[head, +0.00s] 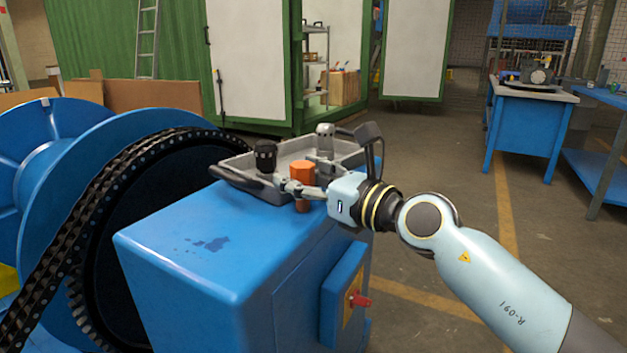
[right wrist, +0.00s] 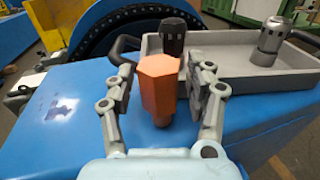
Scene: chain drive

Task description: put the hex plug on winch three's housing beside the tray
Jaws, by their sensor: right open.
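The orange hex plug (head: 302,171) is upright, wide head up and narrow stem down, on the blue winch housing (head: 200,245) just in front of the grey tray (head: 262,187). My right gripper (head: 303,190) is open around the plug. In the right wrist view the plug (right wrist: 159,85) stands between the two spread fingers of the gripper (right wrist: 160,85), with a gap on both sides. The tray (right wrist: 236,60) lies behind it there.
A black knurled part (head: 265,157) and a grey cylindrical part (head: 325,139) stand in the tray. A chain (head: 95,200) runs over the big wheel left of the housing. A red-handled switch box (head: 345,295) sits on the housing's side. The housing top's front left is clear.

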